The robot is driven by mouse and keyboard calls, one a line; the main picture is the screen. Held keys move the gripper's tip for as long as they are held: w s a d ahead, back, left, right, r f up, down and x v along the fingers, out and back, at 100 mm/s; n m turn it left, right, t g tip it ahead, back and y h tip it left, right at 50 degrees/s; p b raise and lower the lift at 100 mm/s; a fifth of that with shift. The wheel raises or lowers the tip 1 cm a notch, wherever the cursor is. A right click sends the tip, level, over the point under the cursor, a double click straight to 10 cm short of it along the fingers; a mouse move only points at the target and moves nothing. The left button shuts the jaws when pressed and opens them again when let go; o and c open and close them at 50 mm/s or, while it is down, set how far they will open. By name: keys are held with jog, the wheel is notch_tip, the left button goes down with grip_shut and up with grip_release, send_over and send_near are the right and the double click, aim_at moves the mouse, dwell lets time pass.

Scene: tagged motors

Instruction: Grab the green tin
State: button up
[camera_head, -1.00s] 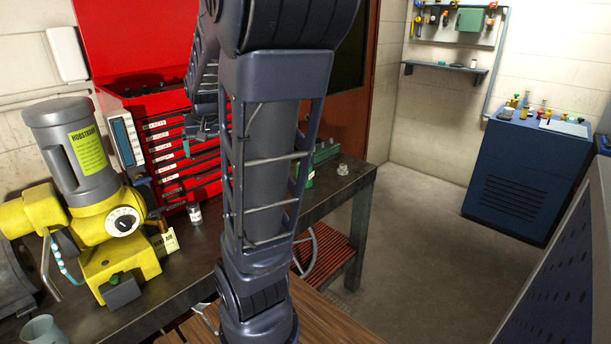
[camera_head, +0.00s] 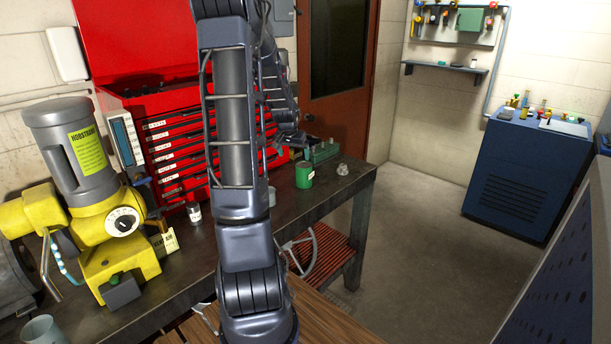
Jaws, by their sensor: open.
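The green tin (camera_head: 304,175) stands upright on the dark workbench, near its right end, with a pale label on its front. My gripper (camera_head: 300,143) is open and small in the picture, above and just behind or beside the tin; the exact gap is hard to tell. The fingers are partly lost against the dark arm and the red chest. Nothing shows between them. My arm rises through the middle of the view and hides part of the bench.
A red tool chest (camera_head: 180,145) stands behind the arm. A small white jar (camera_head: 194,212) and a yellow-grey motor (camera_head: 100,200) stand left.

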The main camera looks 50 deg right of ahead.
aim_at(302, 165)
jog(key=shift+s+d+f, duration=0.3)
jog(key=shift+d+f, duration=0.1)
jog(key=shift+d, duration=0.25)
jog(key=shift+s+d+f, duration=0.25)
jog(key=shift+d+f, duration=0.1)
jog(key=shift+d, duration=0.25)
jog(key=shift+x, duration=2.75)
jog(key=shift+s+x, duration=0.2)
jog(key=shift+x, duration=1.05)
jog(key=shift+s+x, duration=0.2)
jog(key=shift+x, duration=1.05)
jog(key=shift+d, duration=0.15)
jog(key=shift+c, duration=0.4)
jog(key=c, duration=1.3)
jog(key=shift+r, duration=0.1)
